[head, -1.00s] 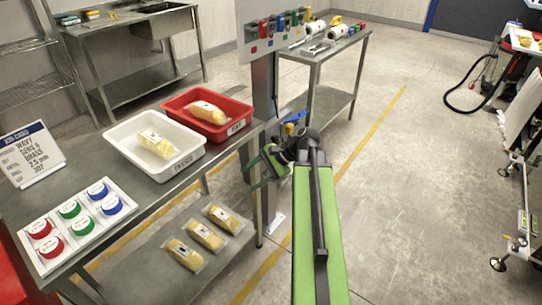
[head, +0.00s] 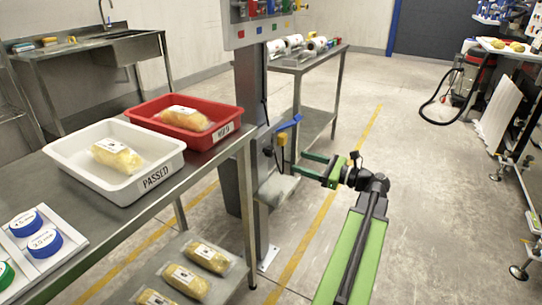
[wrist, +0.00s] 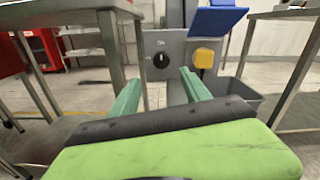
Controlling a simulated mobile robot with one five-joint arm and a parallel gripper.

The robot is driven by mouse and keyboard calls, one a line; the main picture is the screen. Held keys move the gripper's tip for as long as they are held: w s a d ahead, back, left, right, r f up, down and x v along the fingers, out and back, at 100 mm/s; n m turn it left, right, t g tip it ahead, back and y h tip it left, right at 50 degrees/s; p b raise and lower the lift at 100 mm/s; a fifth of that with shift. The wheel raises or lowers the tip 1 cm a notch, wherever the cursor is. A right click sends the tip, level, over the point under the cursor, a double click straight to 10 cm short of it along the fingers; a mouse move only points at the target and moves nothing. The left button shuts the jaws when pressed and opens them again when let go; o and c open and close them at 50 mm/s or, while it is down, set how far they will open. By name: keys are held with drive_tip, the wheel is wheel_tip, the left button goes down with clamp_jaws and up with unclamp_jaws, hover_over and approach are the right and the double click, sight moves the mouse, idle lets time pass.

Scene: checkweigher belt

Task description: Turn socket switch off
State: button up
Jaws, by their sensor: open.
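The socket switch is a black rotary knob (wrist: 160,60) with a pale mark, on a grey box on the post. Its mark looks near vertical. It shows small and dark in the head view (head: 267,151). Right of it, a yellow plug (wrist: 204,57) sits below a raised blue lid (wrist: 217,20); the lid also shows in the head view (head: 290,122). My gripper (head: 300,163) is open and empty, its green fingers pointing at the box. In the wrist view, the fingertips (wrist: 159,80) stand either side of and below the knob, apparently short of it.
A steel table (head: 205,180) with a white tray (head: 117,190) and a red tray (head: 188,119) stands left of the post (head: 250,110). A grey bin (wrist: 240,97) is below the plug. Another table (head: 310,62) stands behind.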

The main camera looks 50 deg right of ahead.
sight(273, 153)
drive_tip(key=x, duration=1.2)
drive_tip(key=shift+w+d, duration=0.1)
drive_tip(key=shift+d, duration=0.05)
